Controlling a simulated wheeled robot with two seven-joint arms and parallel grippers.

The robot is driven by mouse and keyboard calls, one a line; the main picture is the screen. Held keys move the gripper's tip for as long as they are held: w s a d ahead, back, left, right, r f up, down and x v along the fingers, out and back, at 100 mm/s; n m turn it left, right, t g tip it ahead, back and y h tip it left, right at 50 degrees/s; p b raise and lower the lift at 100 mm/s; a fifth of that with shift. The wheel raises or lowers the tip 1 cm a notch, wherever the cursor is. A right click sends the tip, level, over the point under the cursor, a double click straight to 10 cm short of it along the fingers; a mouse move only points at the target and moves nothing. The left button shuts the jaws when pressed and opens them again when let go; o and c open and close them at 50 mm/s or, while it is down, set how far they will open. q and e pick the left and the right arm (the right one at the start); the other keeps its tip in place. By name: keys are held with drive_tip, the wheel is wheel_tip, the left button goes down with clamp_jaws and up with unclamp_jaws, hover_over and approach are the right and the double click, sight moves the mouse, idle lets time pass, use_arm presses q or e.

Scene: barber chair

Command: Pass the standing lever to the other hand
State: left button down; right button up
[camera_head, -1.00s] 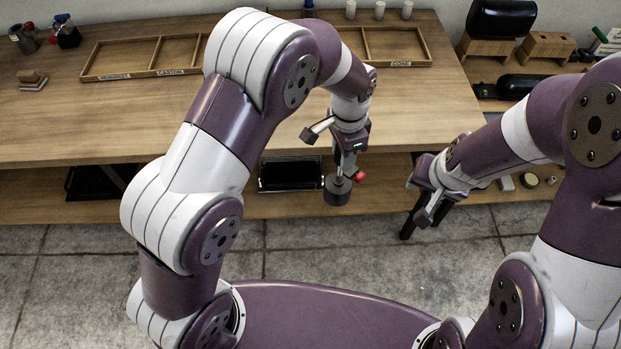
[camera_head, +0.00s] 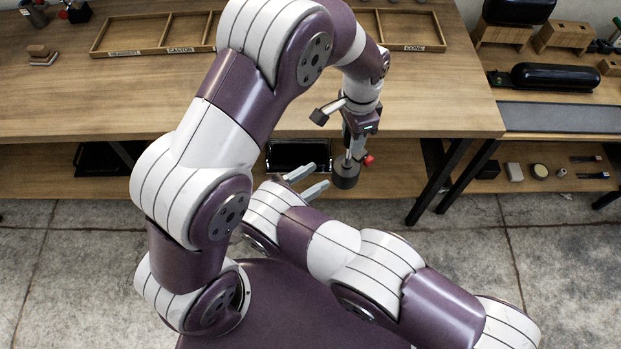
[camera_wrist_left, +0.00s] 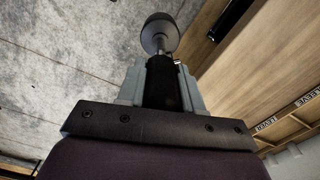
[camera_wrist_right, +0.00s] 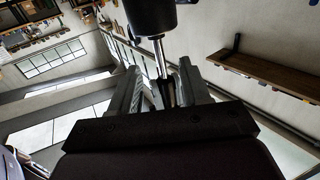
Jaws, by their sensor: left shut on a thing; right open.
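The lever (camera_head: 345,176) hangs upright below my left gripper (camera_head: 354,136), its dark round end lowest and a bright metal shaft above. My left gripper is shut on the lever's dark upper part, which shows between the fingers in the left wrist view (camera_wrist_left: 162,88). My right gripper (camera_head: 308,181) is open and empty, just left of the lever's lower end in the head view, fingers pointing towards it. In the right wrist view the lever's dark end (camera_wrist_right: 150,14) and shaft are ahead, in line with the gap between the open fingers. Contact cannot be seen.
The wooden workbench (camera_head: 120,107) is behind, with a divided tray (camera_head: 140,34) along its back. A lower shelf (camera_head: 215,172) holds a dark tray (camera_head: 298,155) behind the grippers. A small red part (camera_head: 369,160) shows beside the lever. The floor in front is clear.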

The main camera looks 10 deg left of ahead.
sight(345, 159)
drive_tip(key=x, duration=1.1)
drive_tip(key=shift+w+d, duration=0.15)
drive_tip(key=shift+w, duration=0.15)
drive_tip(key=shift+c, duration=0.3)
clamp_jaws()
use_arm(q)
drive_tip(key=c, duration=0.7)
unclamp_jaws()
drive_tip(key=shift+r, duration=0.1)
use_arm(e)
drive_tip(key=shift+r, duration=0.1)
use_arm(q)
drive_tip(key=shift+o, duration=0.2)
